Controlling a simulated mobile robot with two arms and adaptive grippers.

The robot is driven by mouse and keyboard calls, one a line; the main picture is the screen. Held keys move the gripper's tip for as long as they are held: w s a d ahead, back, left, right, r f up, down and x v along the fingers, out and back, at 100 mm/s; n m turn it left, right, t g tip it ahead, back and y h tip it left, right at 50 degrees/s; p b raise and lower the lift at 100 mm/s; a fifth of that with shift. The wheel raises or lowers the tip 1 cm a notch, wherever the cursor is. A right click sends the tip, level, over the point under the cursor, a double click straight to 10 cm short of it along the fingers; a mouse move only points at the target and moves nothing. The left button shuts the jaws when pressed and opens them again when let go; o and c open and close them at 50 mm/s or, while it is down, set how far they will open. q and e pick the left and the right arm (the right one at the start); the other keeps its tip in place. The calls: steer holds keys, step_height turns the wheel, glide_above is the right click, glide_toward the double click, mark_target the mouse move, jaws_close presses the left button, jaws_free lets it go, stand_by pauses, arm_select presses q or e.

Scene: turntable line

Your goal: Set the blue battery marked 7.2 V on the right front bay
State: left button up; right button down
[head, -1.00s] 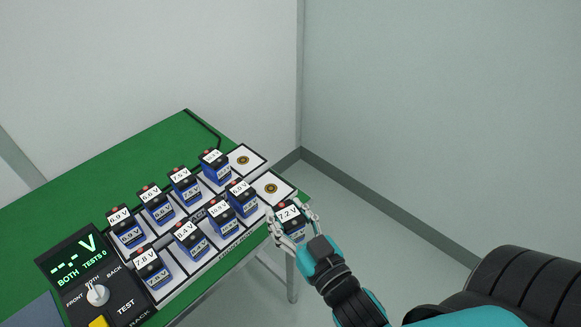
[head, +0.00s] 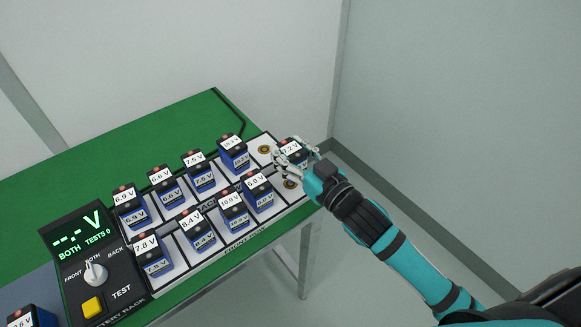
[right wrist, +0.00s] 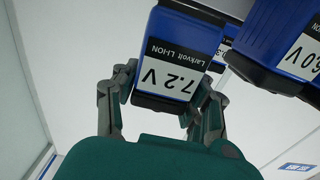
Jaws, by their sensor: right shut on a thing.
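The blue battery marked 7.2 V (head: 291,147) is in my right gripper (head: 298,158), at the right end of the rack. The right wrist view shows its blue body and upside-down label (right wrist: 180,45) between the two fingers (right wrist: 160,105). The right front bay (head: 291,185) is empty, with its gold disc partly showing just below the gripper. The battery appears raised over the rack's right end; its underside is hidden, so I cannot tell its exact height. My left gripper is not in view.
The 6.0 V battery (head: 257,190) stands beside the empty front bay and close to the held battery in the right wrist view (right wrist: 285,45). The right back bay (head: 264,149) is empty. Several batteries fill the other bays. The tester (head: 88,260) stands left.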

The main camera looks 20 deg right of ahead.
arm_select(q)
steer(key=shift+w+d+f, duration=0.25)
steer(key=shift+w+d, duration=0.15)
arm_select(e)
steer(key=shift+f, duration=1.95)
arm_select(q)
steer(key=shift+b, duration=0.3)
arm_select(e)
steer(key=shift+f, duration=0.1)
steer(key=c, duration=0.7)
jaws_free()
steer(key=shift+f, duration=0.15)
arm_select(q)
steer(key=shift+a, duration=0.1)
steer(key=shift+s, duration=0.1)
arm_select(e)
steer(key=shift+r, duration=0.25)
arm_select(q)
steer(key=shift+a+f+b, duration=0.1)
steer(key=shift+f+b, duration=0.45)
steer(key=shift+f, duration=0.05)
arm_select(e)
steer(key=shift+v, duration=6.05)
